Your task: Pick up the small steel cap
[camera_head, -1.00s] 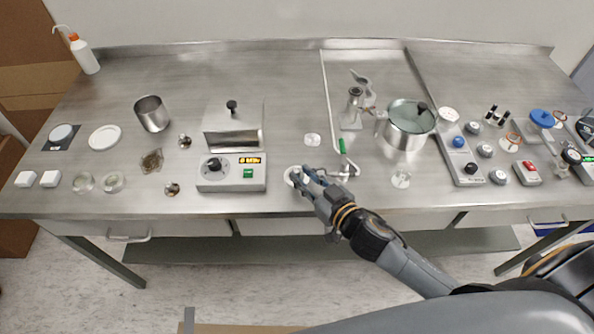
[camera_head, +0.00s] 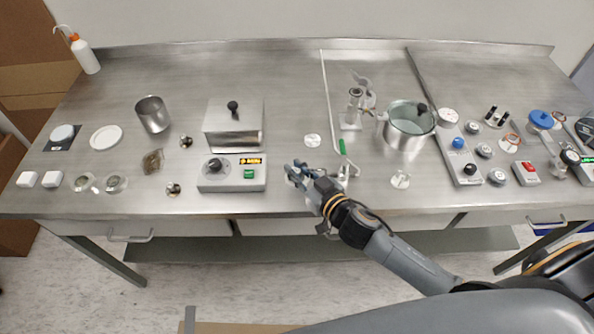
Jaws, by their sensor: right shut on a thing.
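Two small shiny steel pieces that look like caps lie left of the control box: one steel piece (camera_head: 186,141) farther back and one steel piece (camera_head: 173,189) nearer the front. I cannot tell whether either is the small steel cap. My right gripper (camera_head: 293,174) is low over the front of the bench, just right of the control box. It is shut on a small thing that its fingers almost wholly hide. My left gripper is not in view.
The control box (camera_head: 231,173) stands close left of my right gripper. A green-tipped valve pipe (camera_head: 343,148) and a lidded steel pot (camera_head: 405,135) stand to the right. The back of the bench is largely clear.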

